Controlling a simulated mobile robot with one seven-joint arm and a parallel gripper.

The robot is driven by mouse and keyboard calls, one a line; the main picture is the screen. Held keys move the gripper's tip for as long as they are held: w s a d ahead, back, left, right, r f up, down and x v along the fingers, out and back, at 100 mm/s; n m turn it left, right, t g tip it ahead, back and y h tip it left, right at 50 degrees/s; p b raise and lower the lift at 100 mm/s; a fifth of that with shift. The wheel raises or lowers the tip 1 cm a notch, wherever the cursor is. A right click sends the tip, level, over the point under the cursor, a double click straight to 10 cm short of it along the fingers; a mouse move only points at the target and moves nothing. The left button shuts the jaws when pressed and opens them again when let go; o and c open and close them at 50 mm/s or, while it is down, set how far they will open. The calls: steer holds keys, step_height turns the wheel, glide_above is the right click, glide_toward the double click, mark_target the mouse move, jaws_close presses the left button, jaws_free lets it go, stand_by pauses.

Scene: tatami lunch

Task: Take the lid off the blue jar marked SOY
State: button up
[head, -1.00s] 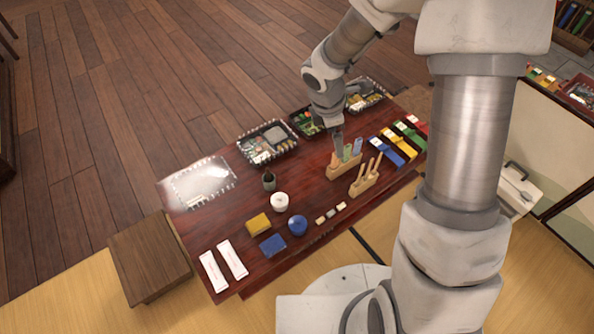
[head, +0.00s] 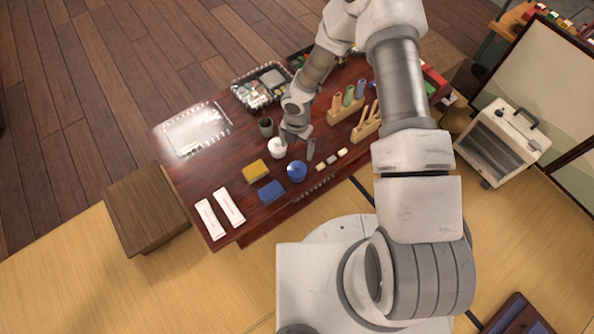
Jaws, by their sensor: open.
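The blue jar (head: 297,172) stands on the dark red low table (head: 185,171), near its front edge. It is round and its lid appears to be on; the SOY mark is too small to read. My gripper (head: 297,148) hangs down just behind the blue jar, with one finger to the right above the jar and the other side near the white jar (head: 277,149). It is open with nothing seen between its fingers. Whether it touches either jar cannot be told from this view.
A yellow block (head: 256,171) and a blue block (head: 271,192) lie left of the blue jar. A small dark pot (head: 265,126) stands behind the white jar. Small pale pieces (head: 331,160) lie to the right. Wooden holders (head: 346,108) stand further right. Two white packets (head: 229,207) lie front left.

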mark_target(297, 166)
step_height(297, 166, down, 12)
steer(key=b, duration=0.4)
steer(key=shift+s+r, duration=0.1)
steer(key=shift+s, duration=0.05)
steer(key=c, duration=1.1)
